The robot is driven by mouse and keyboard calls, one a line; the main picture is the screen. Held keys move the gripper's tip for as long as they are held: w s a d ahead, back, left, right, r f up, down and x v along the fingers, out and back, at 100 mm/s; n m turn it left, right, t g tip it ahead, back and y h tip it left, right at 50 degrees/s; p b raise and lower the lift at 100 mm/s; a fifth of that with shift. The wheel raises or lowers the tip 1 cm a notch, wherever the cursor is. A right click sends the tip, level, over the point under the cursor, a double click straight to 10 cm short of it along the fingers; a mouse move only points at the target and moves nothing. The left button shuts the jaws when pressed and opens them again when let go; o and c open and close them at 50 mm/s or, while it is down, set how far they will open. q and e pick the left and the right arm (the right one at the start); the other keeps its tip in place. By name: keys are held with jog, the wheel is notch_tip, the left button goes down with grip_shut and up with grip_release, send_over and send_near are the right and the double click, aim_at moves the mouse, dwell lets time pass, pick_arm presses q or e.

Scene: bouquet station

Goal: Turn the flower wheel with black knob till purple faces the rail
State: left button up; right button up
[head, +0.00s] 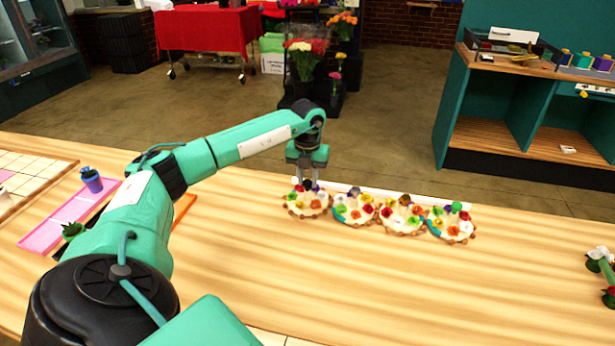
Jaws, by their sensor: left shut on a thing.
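Several flower wheels stand in a row on the wooden table: the leftmost (305,209), a second (354,217), a third (402,222) and the rightmost (450,230). Each carries small coloured flowers around its rim. A pale rail (385,194) runs behind them. My left gripper (307,178) points down over the leftmost wheel, shut on a small dark knob that the fingers partly hide. The rightmost wheel has a green knob (457,206). Which flower on the leftmost wheel faces the rail is too small to tell. My right gripper is not in view.
Green and red items (603,268) lie at the right edge. The table (400,290) in front of the wheels is clear.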

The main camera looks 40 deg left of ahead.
pick_arm(q)
jog(key=shift+a+r+n, duration=0.1)
jog(key=shift+r+n, duration=0.05)
jog(key=shift+n, duration=0.65)
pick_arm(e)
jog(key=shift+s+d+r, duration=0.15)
pick_arm(q)
jog(key=shift+n, duration=0.3)
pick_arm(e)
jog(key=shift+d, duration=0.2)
pick_arm(q)
jog(key=o, duration=1)
